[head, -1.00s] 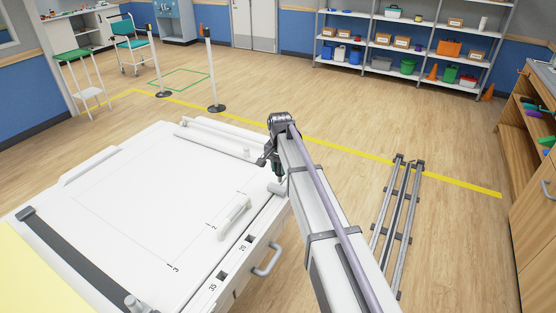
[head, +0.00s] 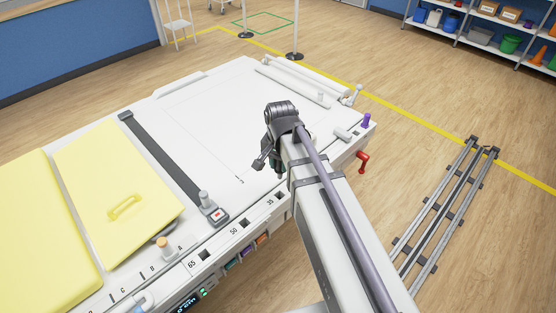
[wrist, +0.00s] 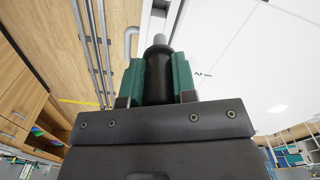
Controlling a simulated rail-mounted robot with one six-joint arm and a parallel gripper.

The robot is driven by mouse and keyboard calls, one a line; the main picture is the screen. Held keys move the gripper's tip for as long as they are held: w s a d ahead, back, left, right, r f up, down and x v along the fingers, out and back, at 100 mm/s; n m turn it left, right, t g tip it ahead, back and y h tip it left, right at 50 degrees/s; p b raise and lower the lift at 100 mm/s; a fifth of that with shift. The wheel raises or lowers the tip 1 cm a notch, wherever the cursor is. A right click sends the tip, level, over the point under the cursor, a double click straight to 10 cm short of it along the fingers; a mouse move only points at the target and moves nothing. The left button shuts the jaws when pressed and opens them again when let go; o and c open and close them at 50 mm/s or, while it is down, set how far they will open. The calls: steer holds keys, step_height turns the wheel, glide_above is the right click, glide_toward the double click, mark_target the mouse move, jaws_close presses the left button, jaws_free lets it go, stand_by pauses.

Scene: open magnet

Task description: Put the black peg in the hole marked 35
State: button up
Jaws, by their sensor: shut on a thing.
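In the wrist view the black peg (wrist: 157,72) is held between the green pads of my gripper (wrist: 158,82), with a lighter grey piece showing beyond its far end. In the head view my gripper (head: 275,168) is over the white table near its front edge; the arm hides most of the peg. The mark 35 (head: 270,202) is on the table's front strip, with a dark square hole (head: 281,195) beside it. My gripper is above and behind that hole in the picture, apart from it. The peg's exact height over the table cannot be told.
Marks 50 (head: 234,231) and 65 (head: 192,264), with holes, lie further left on the strip. A grey bar (head: 165,160) with an upright knob crosses the table. A yellow panel (head: 115,185) lies left. A red handle (head: 363,162) and purple knob (head: 366,121) are at the right end.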

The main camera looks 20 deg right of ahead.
mark_target(280, 178)
steer(key=shift+f+b, duration=3.95)
steer(key=shift+f, duration=0.15)
steer(key=shift+f+b, duration=2)
steer(key=o, duration=1)
steer(key=shift+r, duration=0.1)
step_height(280, 178, up, 11)
steer(key=p, duration=1.1)
steer(key=shift+f, duration=0.2)
